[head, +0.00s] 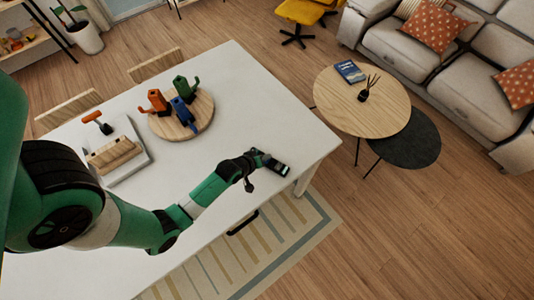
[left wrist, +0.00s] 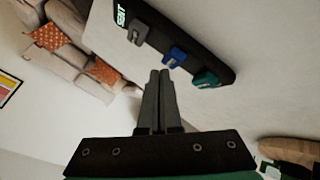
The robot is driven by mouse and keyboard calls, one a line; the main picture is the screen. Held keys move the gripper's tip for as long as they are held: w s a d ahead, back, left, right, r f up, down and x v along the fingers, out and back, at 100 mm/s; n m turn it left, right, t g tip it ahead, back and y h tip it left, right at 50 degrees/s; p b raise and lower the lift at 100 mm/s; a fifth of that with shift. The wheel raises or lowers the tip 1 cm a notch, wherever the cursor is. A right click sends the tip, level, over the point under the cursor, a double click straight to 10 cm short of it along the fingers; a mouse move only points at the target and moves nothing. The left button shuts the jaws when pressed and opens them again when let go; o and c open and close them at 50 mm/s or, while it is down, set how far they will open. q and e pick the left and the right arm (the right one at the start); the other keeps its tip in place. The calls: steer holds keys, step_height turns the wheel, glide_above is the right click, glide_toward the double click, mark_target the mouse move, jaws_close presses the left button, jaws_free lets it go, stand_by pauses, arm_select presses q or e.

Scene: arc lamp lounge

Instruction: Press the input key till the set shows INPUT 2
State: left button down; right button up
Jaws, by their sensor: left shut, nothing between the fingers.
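The set is a dark slab (head: 283,169) near the right end of the white table in the head view. In the left wrist view, the black set (left wrist: 150,22) has a small lit display (left wrist: 121,14) whose rotated text I cannot read surely. It carries a grey key (left wrist: 138,33), a blue key (left wrist: 174,56) and a teal key (left wrist: 206,79). No key label is legible. My left gripper (head: 259,157) is shut and empty, over or beside the set. In the left wrist view its fingertips (left wrist: 160,73) appear just below the blue key; I cannot tell whether they touch it.
The white table (head: 220,85) also holds a round wooden board (head: 201,126) with several coloured objects and a pale tray (head: 134,170) with a wooden block. Much of the table around the set is clear. A round coffee table (head: 340,105) stands to the right.

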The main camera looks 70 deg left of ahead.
arm_select(q)
steer(key=shift+r, duration=0.3)
step_height(320, 180, up, 5)
steer(key=p, duration=0.5)
steer(key=shift+f, duration=0.1)
stand_by(0.7)
